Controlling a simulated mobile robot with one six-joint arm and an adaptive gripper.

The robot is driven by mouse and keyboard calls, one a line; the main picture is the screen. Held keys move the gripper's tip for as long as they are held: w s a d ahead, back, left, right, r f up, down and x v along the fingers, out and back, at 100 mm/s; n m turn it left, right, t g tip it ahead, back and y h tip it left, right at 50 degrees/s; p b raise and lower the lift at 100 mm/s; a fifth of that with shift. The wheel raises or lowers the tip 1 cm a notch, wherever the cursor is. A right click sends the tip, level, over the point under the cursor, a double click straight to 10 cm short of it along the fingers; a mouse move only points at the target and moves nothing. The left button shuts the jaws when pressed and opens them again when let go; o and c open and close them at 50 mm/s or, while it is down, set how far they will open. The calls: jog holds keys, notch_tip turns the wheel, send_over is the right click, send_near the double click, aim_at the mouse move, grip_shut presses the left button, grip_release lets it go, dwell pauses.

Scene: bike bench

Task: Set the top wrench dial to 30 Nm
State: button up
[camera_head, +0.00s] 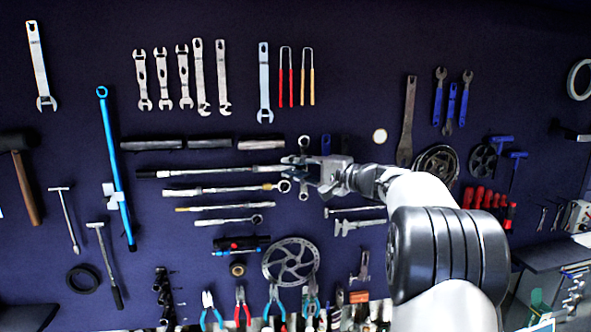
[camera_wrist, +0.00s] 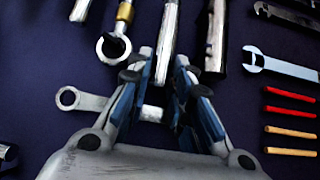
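The top wrench (camera_head: 215,171) is a long silver torque wrench with a dark handle end, hanging level on the dark wall. Its shaft also shows in the wrist view (camera_wrist: 169,30), running down between my fingers. My gripper (camera_head: 301,171) is at the wrench's right end and covers its head. In the wrist view my gripper (camera_wrist: 164,57) has its two fingers apart, one on each side of the shaft. I cannot tell whether either finger touches it. The dial and its reading are too small to make out.
A wrench with a gold ring (camera_head: 225,189) hangs just below, close to my fingers in the wrist view (camera_wrist: 125,12). Dark and grey tubes (camera_head: 208,143) hang just above. A short ring spanner (camera_wrist: 85,101) lies behind my fingers. A brake disc (camera_head: 291,241) hangs lower.

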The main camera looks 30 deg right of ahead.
jog(key=shift+o, duration=0.2)
jog(key=v, duration=1.2)
jog(key=shift+f, duration=0.1)
dwell(0.3)
